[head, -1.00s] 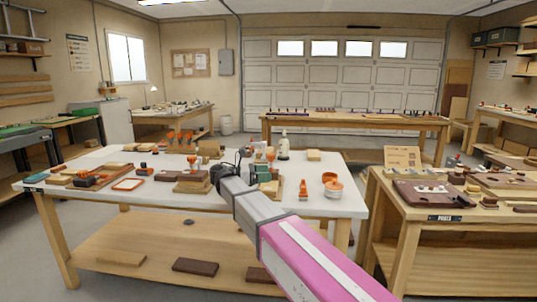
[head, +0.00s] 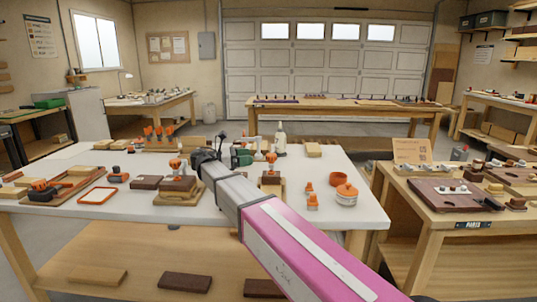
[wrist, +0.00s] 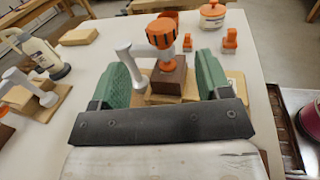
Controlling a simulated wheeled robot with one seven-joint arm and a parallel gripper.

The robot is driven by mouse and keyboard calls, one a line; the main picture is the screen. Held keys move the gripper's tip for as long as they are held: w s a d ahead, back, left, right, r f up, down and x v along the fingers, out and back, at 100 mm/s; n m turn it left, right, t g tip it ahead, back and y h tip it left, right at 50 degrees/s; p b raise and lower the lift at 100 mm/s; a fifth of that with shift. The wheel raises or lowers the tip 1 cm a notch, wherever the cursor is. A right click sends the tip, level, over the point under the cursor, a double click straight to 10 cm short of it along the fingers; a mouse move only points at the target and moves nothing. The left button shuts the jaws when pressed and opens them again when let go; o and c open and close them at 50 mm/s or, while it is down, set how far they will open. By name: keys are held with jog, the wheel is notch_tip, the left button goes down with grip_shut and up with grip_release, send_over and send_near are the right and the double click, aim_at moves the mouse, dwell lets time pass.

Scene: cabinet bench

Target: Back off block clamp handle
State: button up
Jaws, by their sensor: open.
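The block clamp stands on a wooden base on the white bench. In the wrist view it shows a brown block (wrist: 168,75), an orange knob (wrist: 161,30) on a metal spindle and a pale grey lever-like handle (wrist: 125,62) leaning to the left. In the head view its brown block (head: 270,178) is just right of my gripper (head: 240,156). My gripper (wrist: 163,62) is open, its green fingers spread left and right of the block in the picture, with nothing held. The fingers partly cover the base, and I cannot tell whether they touch the clamp.
Beyond the clamp are small orange pieces (wrist: 230,38) and a white jar with an orange lid (wrist: 212,15). A bottle (wrist: 42,55) and another grey-handled fixture (wrist: 25,82) stand to the left. A wooden parts table (head: 470,240) is at the right.

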aim_at(271, 154)
jog(key=x, duration=1)
jog(key=c, duration=0.9)
